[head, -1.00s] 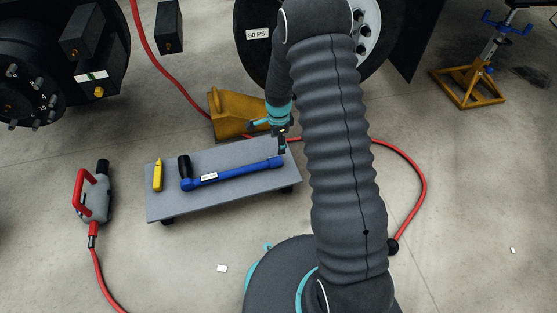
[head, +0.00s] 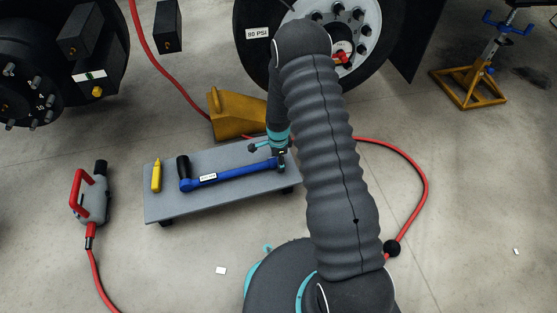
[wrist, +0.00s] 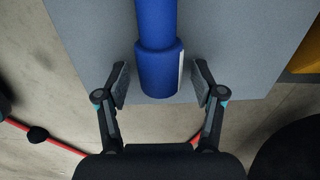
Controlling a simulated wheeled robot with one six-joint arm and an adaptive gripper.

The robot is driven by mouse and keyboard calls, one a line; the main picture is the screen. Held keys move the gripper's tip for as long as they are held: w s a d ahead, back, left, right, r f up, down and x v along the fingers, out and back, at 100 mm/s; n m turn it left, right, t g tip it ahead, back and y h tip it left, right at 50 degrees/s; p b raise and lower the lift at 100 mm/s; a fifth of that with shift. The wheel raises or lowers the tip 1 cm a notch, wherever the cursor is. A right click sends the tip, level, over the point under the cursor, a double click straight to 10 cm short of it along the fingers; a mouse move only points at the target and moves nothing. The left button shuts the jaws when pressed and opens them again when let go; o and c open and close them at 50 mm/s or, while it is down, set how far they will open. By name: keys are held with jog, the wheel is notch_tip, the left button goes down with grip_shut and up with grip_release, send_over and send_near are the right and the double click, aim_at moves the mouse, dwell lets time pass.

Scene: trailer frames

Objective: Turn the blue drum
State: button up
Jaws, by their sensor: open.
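A long blue tool (head: 232,174) with a black handle (head: 184,167) and a white label lies on a grey board. Its right end carries a wider blue drum (head: 279,164), partly hidden by my gripper in the head view. In the wrist view the drum (wrist: 159,75) points toward me, with a pale strip on its right side. My gripper (wrist: 160,84) is open, with one finger on each side of the drum. Gaps show between the fingers and the drum. In the head view my gripper (head: 281,160) is at the board's right end.
The grey board (head: 217,204) also bears a yellow marker-like object (head: 156,175). A yellow wheel chock (head: 235,115) stands just behind. A wheel (head: 352,62) is at the back, a grey-red tool (head: 91,197) at left, a yellow stand (head: 468,82) at right. A red hose (head: 425,190) curves round.

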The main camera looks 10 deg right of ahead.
jog(key=shift+c, duration=0.2)
jog(key=c, duration=1.1)
jog(key=shift+g, duration=0.8)
jog(key=o, duration=1.1)
jog(key=shift+o, duration=0.2)
jog(key=shift+w, duration=0.1)
notch_tip(320, 180, up, 12)
jog(key=w, duration=0.1)
